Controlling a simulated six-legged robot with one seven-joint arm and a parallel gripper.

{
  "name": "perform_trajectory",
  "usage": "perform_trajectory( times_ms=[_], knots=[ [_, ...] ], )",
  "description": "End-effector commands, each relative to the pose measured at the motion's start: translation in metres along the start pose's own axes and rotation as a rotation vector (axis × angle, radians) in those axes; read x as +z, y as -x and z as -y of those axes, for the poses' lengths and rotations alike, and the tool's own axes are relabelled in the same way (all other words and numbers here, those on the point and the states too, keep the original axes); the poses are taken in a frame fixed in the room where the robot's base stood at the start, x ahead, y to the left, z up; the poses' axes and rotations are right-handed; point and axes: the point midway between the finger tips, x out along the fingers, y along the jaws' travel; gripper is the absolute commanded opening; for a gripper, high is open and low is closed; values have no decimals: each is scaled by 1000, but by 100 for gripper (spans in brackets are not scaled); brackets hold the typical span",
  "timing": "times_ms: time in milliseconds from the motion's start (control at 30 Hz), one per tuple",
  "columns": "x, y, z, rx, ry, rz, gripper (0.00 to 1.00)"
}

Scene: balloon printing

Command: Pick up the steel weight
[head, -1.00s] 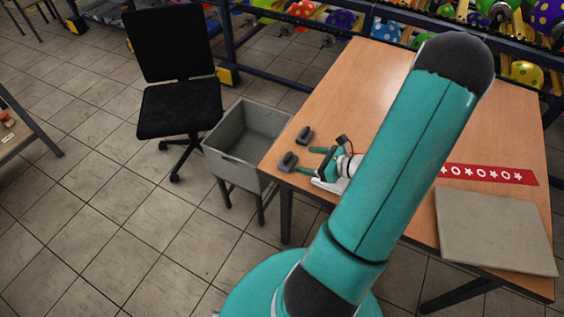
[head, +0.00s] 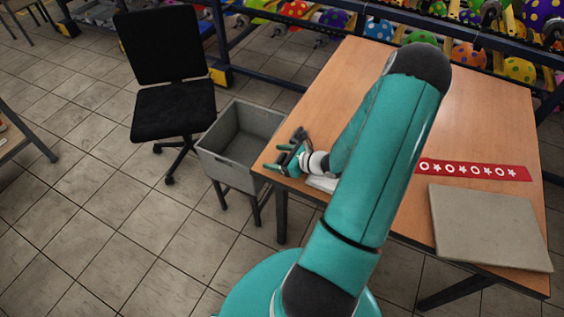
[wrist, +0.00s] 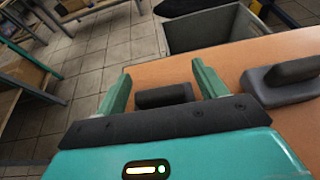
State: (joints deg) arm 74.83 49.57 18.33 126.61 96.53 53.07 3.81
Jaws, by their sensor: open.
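Two dark grey weights with bar-shaped handles are at the table's left edge; I cannot tell them apart by material. In the wrist view, one weight (wrist: 165,95) shows its dark handle between the two green fingers of my gripper (wrist: 161,70). Its lower part is hidden behind the gripper body. The other weight (wrist: 288,82) stands to the right, outside the fingers, with its grey base and handle visible. In the head view my gripper (head: 276,157) is at the left table edge, and the farther weight (head: 299,135) is just beyond it. The fingers are apart.
The wooden table (head: 340,85) bears a red star-patterned strip (head: 475,169), a grey slab (head: 488,226) and a white item (head: 322,183) near my wrist. A grey open bin (head: 225,157) stands left of the table, with a black chair (head: 172,110) beyond.

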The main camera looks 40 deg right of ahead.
Motion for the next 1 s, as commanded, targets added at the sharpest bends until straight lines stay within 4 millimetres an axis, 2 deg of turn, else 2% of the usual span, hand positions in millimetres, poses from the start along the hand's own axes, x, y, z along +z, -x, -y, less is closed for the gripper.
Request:
perform_trajectory(
  times_ms=[33,267,567,767,900,1000],
  knots=[
    [0,0,0,0,0,0,71],
    [0,0,0,0,0,0,26],
    [2,1,0,0,1,1,26],
    [13,6,0,0,4,1,26],
    [31,13,0,0,6,0,26],
    [42,33,-7,-2,4,0,26]
  ],
)
